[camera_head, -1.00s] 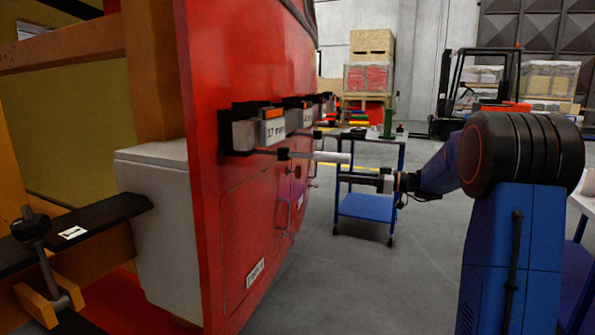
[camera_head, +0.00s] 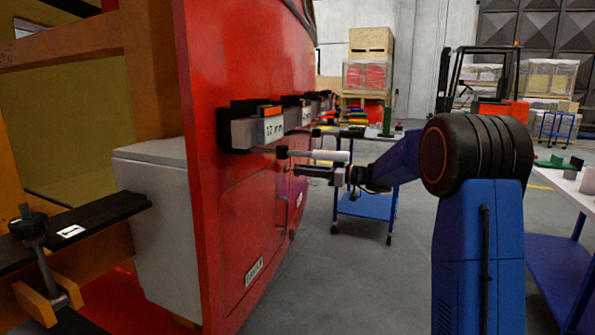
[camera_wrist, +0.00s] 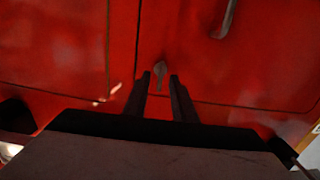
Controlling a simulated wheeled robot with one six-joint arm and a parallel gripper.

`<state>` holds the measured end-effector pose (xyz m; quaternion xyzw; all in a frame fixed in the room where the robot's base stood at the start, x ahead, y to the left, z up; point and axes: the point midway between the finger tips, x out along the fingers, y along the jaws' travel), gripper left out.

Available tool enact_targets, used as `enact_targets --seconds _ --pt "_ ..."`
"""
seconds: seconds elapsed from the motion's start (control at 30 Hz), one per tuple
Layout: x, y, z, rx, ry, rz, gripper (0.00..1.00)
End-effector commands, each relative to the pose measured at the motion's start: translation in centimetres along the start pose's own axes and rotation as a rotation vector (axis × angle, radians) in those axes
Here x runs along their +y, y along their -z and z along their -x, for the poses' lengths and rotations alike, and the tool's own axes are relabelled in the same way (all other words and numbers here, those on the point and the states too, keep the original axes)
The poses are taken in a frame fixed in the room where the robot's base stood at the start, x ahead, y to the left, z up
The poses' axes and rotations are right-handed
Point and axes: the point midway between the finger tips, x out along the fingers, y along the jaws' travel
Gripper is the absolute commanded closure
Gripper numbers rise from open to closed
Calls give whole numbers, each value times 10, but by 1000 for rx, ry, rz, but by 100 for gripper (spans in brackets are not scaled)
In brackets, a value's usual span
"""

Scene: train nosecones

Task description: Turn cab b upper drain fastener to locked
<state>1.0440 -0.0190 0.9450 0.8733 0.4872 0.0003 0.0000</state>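The fastener (camera_wrist: 160,70) is a small grey tab on the red cab panel (camera_wrist: 75,45) in the wrist view. It sits just beyond and between the two dark fingertips of my gripper (camera_wrist: 160,80). The fingers are apart, and I see no contact with the tab. In the head view my gripper (camera_head: 298,170) reaches left to the red nosecone (camera_head: 225,190), under a white rod-like handle (camera_head: 325,156). The fastener is too small or hidden to make out there. I cannot read whether it stands at locked.
Grey boxes with labels (camera_head: 273,129) jut from the nosecone above my gripper. A curved handle (camera_wrist: 228,18) is at the upper right of the wrist view. A blue cart (camera_head: 362,206) stands behind my arm. A blue table (camera_head: 560,262) is at the right. Open floor lies between.

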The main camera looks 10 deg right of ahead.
Motion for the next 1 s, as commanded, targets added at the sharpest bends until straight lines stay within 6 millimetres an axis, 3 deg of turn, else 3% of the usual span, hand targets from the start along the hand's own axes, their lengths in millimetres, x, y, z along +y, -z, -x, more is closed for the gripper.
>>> enact_targets --seconds 0.23,0.57,0.6,0.7,1.0 --pt "0 -1 -24 -1 1 -1 76" --pt "0 0 -27 0 0 -1 76" --pt "0 0 -27 0 0 -1 78" --pt "0 0 -27 -1 0 -1 100" --pt "0 0 -27 -1 0 -11 100"
